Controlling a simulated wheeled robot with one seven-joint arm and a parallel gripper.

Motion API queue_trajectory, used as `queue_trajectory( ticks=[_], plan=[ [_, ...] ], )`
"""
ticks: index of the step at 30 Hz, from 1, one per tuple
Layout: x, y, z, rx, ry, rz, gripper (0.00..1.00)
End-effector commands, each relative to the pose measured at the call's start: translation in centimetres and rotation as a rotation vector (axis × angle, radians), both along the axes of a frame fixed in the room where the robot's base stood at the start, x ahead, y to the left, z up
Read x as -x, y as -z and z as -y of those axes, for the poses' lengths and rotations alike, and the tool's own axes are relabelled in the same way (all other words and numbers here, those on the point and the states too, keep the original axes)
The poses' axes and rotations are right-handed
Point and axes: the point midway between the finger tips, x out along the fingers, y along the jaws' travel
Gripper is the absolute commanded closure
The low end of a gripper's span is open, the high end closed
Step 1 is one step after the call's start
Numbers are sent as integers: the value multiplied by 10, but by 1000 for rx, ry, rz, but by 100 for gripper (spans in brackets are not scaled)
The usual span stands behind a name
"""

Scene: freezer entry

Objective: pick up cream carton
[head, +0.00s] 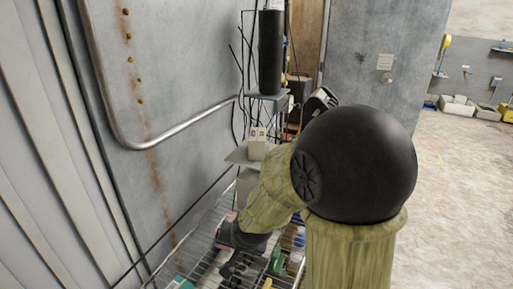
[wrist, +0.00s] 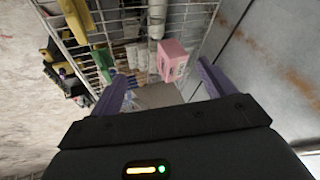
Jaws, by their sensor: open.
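A pink carton (wrist: 172,62) with a pale printed face shows in the wrist view, beyond and between the fingertips. My gripper (wrist: 164,72) is open, with its two purple fingers apart and nothing between them; the carton is ahead of the tips, not visibly touched. In the head view a small pale cream-coloured carton (head: 257,146) stands upright on a grey ledge behind my arm. I cannot tell which of the two is the cream carton. In the head view my arm hides much of the rack, and the fingers are hard to make out.
A wire rack (head: 200,245) with several packages runs along the metal wall at left. In the wrist view, yellow and black items (wrist: 62,65) sit at the rack's left side. A black cylinder (head: 270,52) stands behind. Concrete floor (head: 450,200) is open at right.

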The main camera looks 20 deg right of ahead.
Motion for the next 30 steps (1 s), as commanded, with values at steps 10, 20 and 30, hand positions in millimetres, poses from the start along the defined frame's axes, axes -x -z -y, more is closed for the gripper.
queue_trajectory(
  ticks=[10, 20, 30],
  plan=[
    [-120, 2, -11, -701, 706, 345, 18],
    [-187, -46, 48, -1636, 1305, 622, 18],
    [-191, -84, 116, -2274, 1525, 787, 18]
  ],
)
